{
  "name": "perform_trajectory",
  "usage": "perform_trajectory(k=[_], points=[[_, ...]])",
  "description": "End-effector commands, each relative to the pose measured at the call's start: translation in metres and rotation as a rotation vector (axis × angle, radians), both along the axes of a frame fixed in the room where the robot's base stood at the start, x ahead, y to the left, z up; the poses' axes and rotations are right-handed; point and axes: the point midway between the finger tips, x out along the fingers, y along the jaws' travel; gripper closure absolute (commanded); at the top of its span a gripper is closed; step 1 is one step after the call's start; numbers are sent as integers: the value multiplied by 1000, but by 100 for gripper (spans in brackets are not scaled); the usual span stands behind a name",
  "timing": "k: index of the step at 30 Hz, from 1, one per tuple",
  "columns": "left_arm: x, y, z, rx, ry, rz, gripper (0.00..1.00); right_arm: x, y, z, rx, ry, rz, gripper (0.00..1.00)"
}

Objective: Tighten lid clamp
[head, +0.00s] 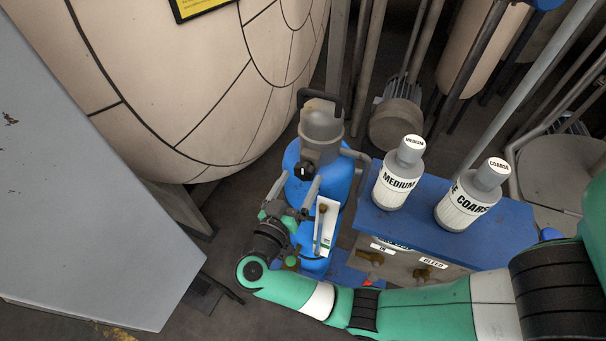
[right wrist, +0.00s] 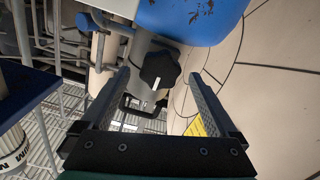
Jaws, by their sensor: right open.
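The lid clamp's black lobed knob (head: 302,170) sits on the front of the grey lid (head: 320,125) of a blue vessel (head: 333,180). In the right wrist view the knob (right wrist: 159,69) shows between my fingers and beyond their tips. My right gripper (head: 300,180) is open and points at the knob; its fingers also show in the right wrist view (right wrist: 160,76). They straddle the knob in the picture, with no clear contact. I cannot tell the exact gap. My left gripper is not in view.
A blue-topped stand (head: 420,215) right of the vessel bears a MEDIUM bottle (head: 399,175) and a COARSE bottle (head: 470,198). A big cream tank (head: 190,80) is behind left, and a grey panel (head: 80,180) stands at left. A black handle (head: 335,100) tops the lid.

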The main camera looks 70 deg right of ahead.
Motion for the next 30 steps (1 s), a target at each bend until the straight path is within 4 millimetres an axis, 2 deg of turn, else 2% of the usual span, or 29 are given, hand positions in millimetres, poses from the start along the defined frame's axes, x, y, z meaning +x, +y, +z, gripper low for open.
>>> perform_trajectory(k=[3,6,14,17,28,29,30], points=[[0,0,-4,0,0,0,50,0,-19,-1,0,-2,-3,5],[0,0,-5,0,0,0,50,0,-27,-1,0,-1,-1,5],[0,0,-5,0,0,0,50,0,-29,0,0,-1,0,5],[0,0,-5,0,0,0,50,1,-29,0,0,-1,0,20],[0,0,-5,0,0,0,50,0,-29,0,-1,-1,0,86],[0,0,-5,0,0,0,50,1,-29,0,-1,-1,0,91],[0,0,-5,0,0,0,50,1,-29,0,-1,-2,0,91]])
